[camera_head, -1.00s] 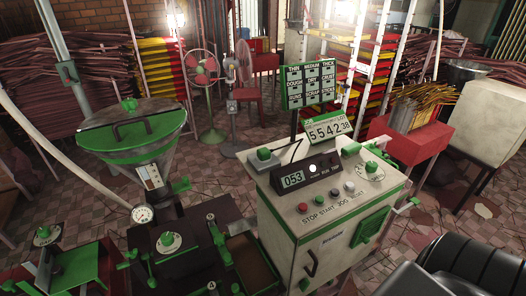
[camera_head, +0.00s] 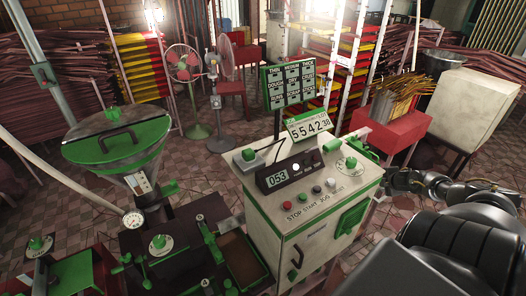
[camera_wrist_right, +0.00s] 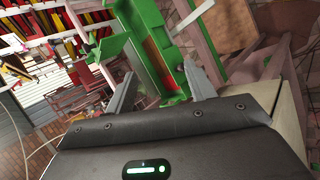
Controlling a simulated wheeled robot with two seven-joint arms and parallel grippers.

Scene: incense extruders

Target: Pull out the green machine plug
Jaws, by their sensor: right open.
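The cream-and-green machine cabinet (camera_head: 300,235) stands in the middle of the head view. I cannot tell for sure which is the plug. My right gripper (camera_head: 385,181) is at the cabinet's right side, partly hidden in the head view. In the right wrist view my right gripper (camera_wrist_right: 163,88) is open, its fingers on either side of a green bracket-like part (camera_wrist_right: 150,45). Contact cannot be told. My left gripper is out of view.
A green-lidded hopper machine (camera_head: 122,140) stands at the left. A red crate of incense sticks (camera_head: 390,135) and a cream box (camera_head: 470,105) are behind my right arm. Two fans (camera_head: 187,70) stand at the back. Tiled floor is open between them and the cabinet.

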